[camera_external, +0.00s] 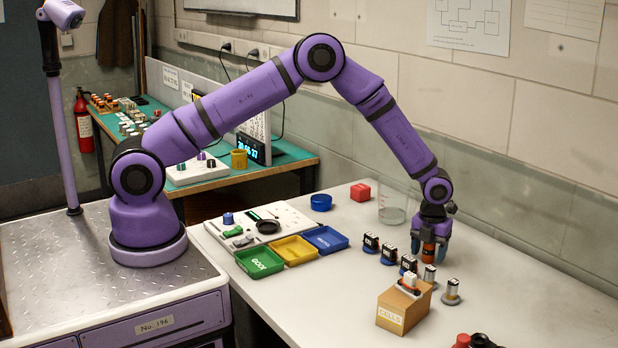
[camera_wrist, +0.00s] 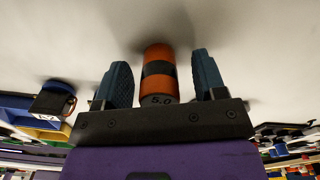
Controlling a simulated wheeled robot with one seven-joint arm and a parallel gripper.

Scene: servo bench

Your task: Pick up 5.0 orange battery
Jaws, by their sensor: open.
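An orange battery with a dark band and the marking 5.0 (camera_wrist: 160,72) stands between the two fingers of my gripper (camera_wrist: 162,80) in the wrist view. The gripper is open, and a gap shows on each side of the battery. In the external view my gripper (camera_external: 430,250) points down at the right part of the bench. The orange battery (camera_external: 428,251) shows partly between its fingers, and its lower end is hard to make out.
Silver cells (camera_external: 452,292) and a cardboard CELLS box (camera_external: 393,312) stand in front. A glass beaker (camera_external: 391,213) is behind. Green, yellow and blue trays (camera_external: 293,251) lie left.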

